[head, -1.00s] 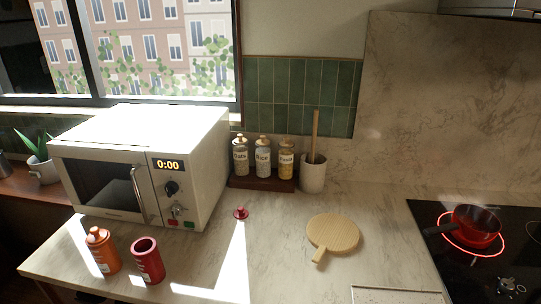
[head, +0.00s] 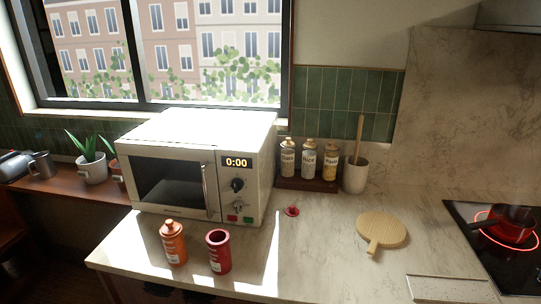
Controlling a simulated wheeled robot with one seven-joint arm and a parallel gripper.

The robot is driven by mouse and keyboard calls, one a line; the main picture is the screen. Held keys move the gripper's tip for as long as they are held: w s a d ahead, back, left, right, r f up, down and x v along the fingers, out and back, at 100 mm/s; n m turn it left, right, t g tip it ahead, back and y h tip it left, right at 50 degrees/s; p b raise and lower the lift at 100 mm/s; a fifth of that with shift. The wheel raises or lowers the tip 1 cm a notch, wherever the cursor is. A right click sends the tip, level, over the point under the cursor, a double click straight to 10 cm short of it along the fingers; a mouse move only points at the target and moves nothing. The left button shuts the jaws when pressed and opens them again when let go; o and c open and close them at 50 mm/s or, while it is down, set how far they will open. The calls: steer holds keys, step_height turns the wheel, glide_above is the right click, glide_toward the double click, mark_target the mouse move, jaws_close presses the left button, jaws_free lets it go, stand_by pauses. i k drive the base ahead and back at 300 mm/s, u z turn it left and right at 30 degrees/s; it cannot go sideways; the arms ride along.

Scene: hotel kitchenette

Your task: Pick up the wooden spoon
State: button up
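The wooden spoon (head: 359,138) stands upright, tilted slightly, in a white crock (head: 355,176) near the back wall. Its handle sticks up out of the crock against the green tiles. Its lower end is hidden inside the crock. My gripper is not in view in the head view.
Just left of the crock, several labelled jars (head: 309,158) stand on a dark wooden tray (head: 306,184). A white microwave (head: 196,165) is further left. A round wooden board (head: 382,229), a red lid (head: 292,210), an orange canister (head: 173,243) and an open red canister (head: 218,252) are in front. A red pan (head: 508,224) sits on a glowing hob at right.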

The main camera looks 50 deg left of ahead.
mark_target(361, 118)
steer(key=u, duration=1.5)
steer(key=i, duration=0.1)
steer(key=z, duration=0.1)
